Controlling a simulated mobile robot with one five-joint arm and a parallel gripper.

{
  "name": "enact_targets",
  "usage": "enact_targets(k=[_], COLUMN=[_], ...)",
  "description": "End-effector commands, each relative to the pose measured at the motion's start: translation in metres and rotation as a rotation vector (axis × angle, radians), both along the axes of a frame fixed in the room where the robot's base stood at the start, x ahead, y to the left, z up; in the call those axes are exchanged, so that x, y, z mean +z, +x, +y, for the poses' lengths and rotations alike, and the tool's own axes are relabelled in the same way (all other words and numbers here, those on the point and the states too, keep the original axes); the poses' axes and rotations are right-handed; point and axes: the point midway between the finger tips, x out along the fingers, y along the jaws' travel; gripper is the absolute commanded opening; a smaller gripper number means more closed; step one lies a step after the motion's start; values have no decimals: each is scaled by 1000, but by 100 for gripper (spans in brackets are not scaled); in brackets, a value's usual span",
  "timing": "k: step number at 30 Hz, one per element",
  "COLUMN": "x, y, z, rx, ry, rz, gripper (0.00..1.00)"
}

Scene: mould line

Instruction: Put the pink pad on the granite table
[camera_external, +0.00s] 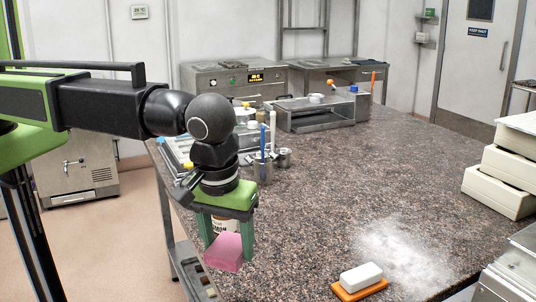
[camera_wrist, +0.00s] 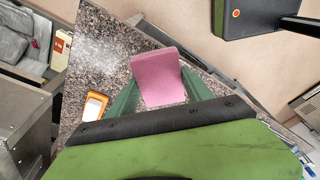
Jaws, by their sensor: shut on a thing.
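The pink pad (camera_external: 226,252) is a pink block held between the green fingers of my gripper (camera_external: 229,236). In the wrist view the pad (camera_wrist: 157,77) shows between the two fingers, tilted a little. My gripper is shut on it over the near left edge of the granite table (camera_external: 330,190), a speckled brown-grey top. The granite (camera_wrist: 105,65) also shows to the left of the pad in the wrist view. I cannot tell whether the pad touches the table.
A white block on an orange base (camera_external: 361,281) sits at the table's front, beside white powder (camera_external: 405,250). White trays (camera_external: 500,180) are stacked at the right. A cup with pens (camera_external: 263,170) and other items stand behind my gripper. The middle of the table is clear.

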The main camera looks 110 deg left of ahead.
Motion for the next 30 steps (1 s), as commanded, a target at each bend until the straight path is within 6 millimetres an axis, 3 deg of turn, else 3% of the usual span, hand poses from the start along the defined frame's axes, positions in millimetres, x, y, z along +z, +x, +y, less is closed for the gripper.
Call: enact_targets(k=[6, 13, 21, 30], x=[-41, -67, -71, -112], y=[25, 46, 48, 48], z=[49, 94, 102, 102], rx=[5, 3, 1, 1], ry=[0, 0, 0, 0], rz=[0, 0, 0, 0], gripper=[19, 19, 19, 19])
